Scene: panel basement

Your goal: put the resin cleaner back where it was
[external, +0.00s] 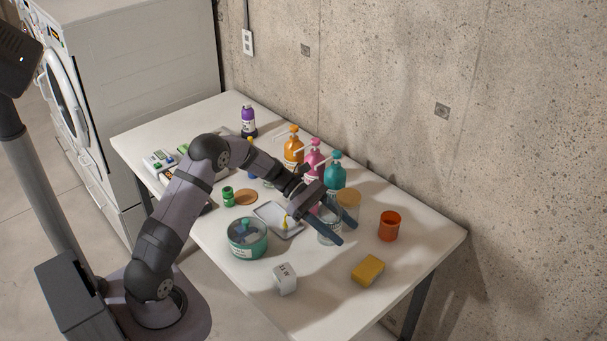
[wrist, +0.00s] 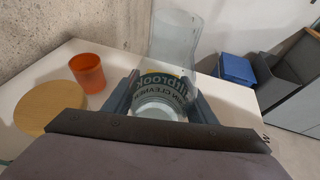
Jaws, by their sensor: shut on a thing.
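The resin cleaner is a clear container with a dark-lettered label; in the wrist view (wrist: 165,90) its lettering includes "CLEANER" and reads mirrored. My gripper (wrist: 160,108) is shut on it, one finger on each side. In the external view the resin cleaner (external: 327,231) shows between the fingers of my gripper (external: 350,246), over the right half of the white table. I cannot tell whether its base touches the table. The spot where it was before is not marked in these frames.
Close by stand a wooden-lidded jar (external: 348,203), an orange cup (external: 389,226) and a teal pump bottle (external: 335,173). The table's right corner is clear.

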